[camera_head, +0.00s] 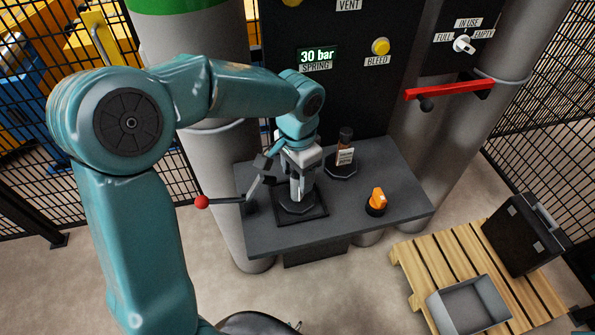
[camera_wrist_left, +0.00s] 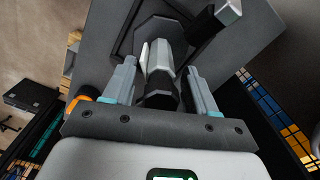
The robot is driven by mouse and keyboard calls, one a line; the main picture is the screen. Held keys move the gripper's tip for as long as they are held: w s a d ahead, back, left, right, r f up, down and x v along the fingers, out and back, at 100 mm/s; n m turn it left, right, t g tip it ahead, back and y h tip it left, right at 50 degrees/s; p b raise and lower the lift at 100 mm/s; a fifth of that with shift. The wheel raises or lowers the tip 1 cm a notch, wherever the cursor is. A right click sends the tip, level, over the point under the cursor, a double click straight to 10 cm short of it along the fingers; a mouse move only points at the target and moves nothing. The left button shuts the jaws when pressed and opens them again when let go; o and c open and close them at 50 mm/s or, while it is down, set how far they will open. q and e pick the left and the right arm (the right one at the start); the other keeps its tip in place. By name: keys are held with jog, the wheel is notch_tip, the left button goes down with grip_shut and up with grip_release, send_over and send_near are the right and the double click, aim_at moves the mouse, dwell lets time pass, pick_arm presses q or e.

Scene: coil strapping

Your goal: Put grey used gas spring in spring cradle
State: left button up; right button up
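My left gripper (camera_head: 302,188) points down over the dark square fixture (camera_head: 315,215) on the grey bench. In the left wrist view its two fingers (camera_wrist_left: 162,88) stand apart on either side of a short grey and black cylinder (camera_wrist_left: 160,62), apparently the grey gas spring. Gaps show between the fingers and the cylinder, so the gripper is open around it. In the head view the gripper hides most of it. A dark cylinder with a brown top and white label (camera_head: 345,146) stands upright in an octagonal holder (camera_head: 341,171); I cannot tell whether this holder is the spring cradle. My right gripper is out of view.
A lever with a red ball (camera_head: 202,202) sticks out left of the fixture. An orange knob (camera_head: 378,197) sits at the bench's right. The panel (camera_head: 318,55) reads 30 bar. A pallet (camera_head: 420,262) at lower right bears a grey bin (camera_head: 470,305) and a black case (camera_head: 520,235).

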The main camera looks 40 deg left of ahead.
pick_arm(q)
notch_tip(320, 180, up, 12)
jog(key=shift+r+p, duration=0.2)
jog(key=shift+p, duration=0.25)
jog(key=shift+s, duration=0.1)
dwell(0.5)
